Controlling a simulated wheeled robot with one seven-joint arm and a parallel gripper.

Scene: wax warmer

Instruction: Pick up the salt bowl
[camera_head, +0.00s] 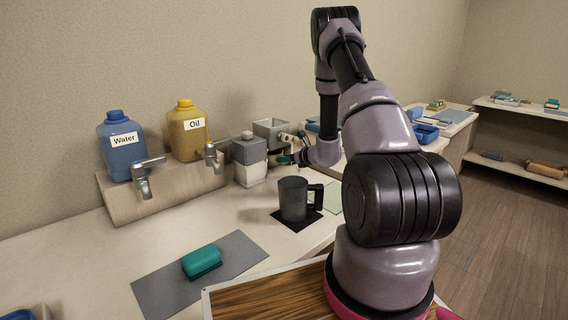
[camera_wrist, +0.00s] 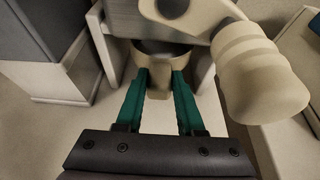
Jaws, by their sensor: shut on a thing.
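A small beige bowl (camera_wrist: 159,82), which I take to be the salt bowl, sits under a grinder (camera_wrist: 205,15) in the wrist view. Its inside is dark and partly covered by the grinder's parts. My gripper (camera_wrist: 160,92) has one teal finger on each side of the bowl and is shut on it. The bowl is between the white legs of the grinder's stand (camera_wrist: 108,50). In the head view my gripper (camera_head: 287,159) is low beside the grinder's grey hopper (camera_head: 272,128). I cannot make out the bowl clearly there.
A grey-and-white box (camera_head: 249,160) stands close left of the grinder. A dark mug (camera_head: 293,198) stands on a black mat in front. The grinder's rounded beige knob (camera_wrist: 262,72) is close right of my fingers. Water (camera_head: 123,145) and oil (camera_head: 188,130) jugs stand left.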

